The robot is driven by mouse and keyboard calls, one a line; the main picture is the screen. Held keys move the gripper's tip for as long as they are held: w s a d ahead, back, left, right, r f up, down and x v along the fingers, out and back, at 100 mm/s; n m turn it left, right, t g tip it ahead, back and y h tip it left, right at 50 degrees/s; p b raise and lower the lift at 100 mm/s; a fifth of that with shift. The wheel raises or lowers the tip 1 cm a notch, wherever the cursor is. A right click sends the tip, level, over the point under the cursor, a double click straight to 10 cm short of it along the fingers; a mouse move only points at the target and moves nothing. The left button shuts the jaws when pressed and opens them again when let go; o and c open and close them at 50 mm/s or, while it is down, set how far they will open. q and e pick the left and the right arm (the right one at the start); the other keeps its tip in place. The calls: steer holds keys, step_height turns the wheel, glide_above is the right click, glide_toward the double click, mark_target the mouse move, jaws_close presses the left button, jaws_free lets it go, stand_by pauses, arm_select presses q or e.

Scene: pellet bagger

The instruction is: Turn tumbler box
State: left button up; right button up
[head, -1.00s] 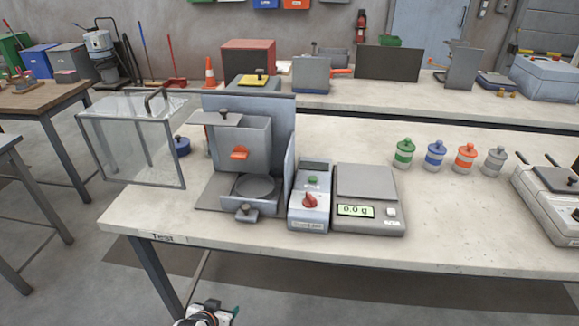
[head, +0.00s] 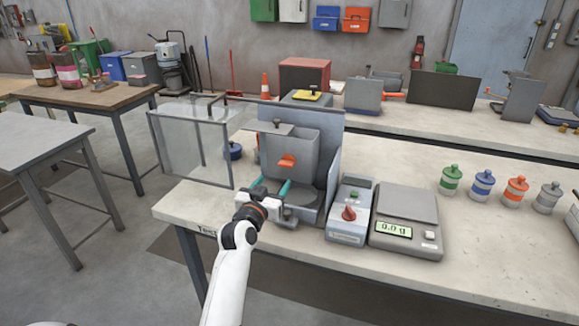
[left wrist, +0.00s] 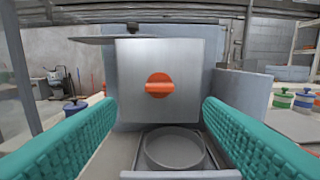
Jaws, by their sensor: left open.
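The tumbler box (head: 291,147) is a grey metal box in a grey frame on the bench. An orange knob (head: 287,161) sits on its front. In the left wrist view the knob (left wrist: 159,86) is round, with a level grip bar, and the box (left wrist: 195,62) looks upright. A round grey dish (left wrist: 173,150) lies below the box. My left gripper (head: 270,187) is open and empty, in front of and slightly below the knob. Its teal fingers stand wide apart either side of the knob's line in the left wrist view and do not touch it. My right gripper is out of view.
A clear guard (head: 190,150) with a handle stands left of the box. A control unit (head: 349,210) with a red knob and a scale (head: 405,220) reading 0.0 g stand to the right. Several lidded jars (head: 483,183) stand farther right. The front right of the bench is clear.

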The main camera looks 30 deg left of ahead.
mark_target(285, 166)
arm_select(q)
steer(key=x, duration=1)
steer(key=shift+w+f, duration=0.1)
steer(key=shift+w, duration=0.25)
steer(key=shift+c, duration=0.2)
jaws_close()
